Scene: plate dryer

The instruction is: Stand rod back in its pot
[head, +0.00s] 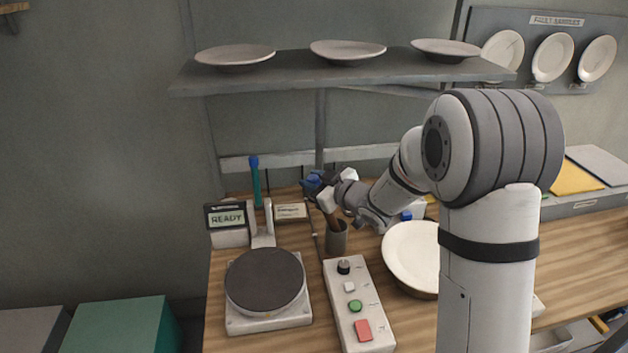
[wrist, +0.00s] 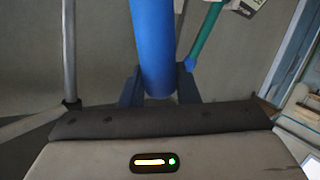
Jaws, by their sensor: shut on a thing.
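My gripper (head: 315,186) is above the small grey-brown pot (head: 336,241), over the back of the workbench. In the wrist view its dark jaws (wrist: 159,88) are shut on a thick blue cylinder (wrist: 153,45), which I take to be the rod's grip. In the head view a brown shaft (head: 331,218) runs, slightly tilted, from below my gripper to the pot's mouth. The jaws hide its upper part, and I cannot tell how deep its lower end sits.
A green rod with a blue tip (head: 256,181) stands behind the READY display (head: 227,219); it shows in the wrist view (wrist: 206,34). A round hotplate (head: 265,280), button box (head: 357,304) and white plate (head: 410,256) surround the pot. A plate shelf (head: 300,76) hangs above.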

